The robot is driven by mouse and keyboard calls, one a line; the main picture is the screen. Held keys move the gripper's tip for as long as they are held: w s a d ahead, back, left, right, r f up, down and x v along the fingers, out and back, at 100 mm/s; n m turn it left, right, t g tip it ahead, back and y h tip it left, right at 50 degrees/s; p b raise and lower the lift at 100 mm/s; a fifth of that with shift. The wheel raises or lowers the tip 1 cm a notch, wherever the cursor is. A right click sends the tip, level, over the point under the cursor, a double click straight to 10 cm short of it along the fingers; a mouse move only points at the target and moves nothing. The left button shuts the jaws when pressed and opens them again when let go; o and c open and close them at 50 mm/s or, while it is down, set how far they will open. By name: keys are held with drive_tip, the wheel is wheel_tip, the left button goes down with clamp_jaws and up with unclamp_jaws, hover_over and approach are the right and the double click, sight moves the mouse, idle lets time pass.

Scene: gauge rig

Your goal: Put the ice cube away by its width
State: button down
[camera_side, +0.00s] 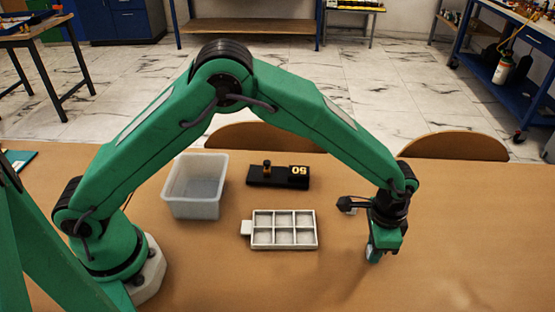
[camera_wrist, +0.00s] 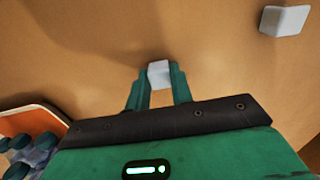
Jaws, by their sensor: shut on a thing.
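My gripper (camera_side: 374,256) is low over the right part of the table, to the right of the ice tray. In the wrist view my gripper (camera_wrist: 158,80) is shut on a pale ice cube (camera_wrist: 159,71) between its fingertips. I cannot tell whether the cube touches the table. In the side view the held cube is mostly hidden by the fingers. A white tray (camera_side: 285,247) with several square compartments lies mid-table; the compartments look empty. A black gauge (camera_side: 277,182) with a small knob and a display reading 50, upside down, sits behind it.
A translucent open bin (camera_side: 195,208) stands left of the gauge and looks empty. A second pale block (camera_wrist: 285,20) lies on the table at the wrist view's upper right. The table's right side is clear. Two chair backs (camera_side: 447,146) stand at the far edge.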

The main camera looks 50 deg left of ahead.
drive_tip(key=c, duration=1.2)
unclamp_jaws()
drive_tip(key=shift+c, duration=0.2)
drive_tip(key=shift+r, duration=0.1)
wheel_tip(320, 180, up, 12)
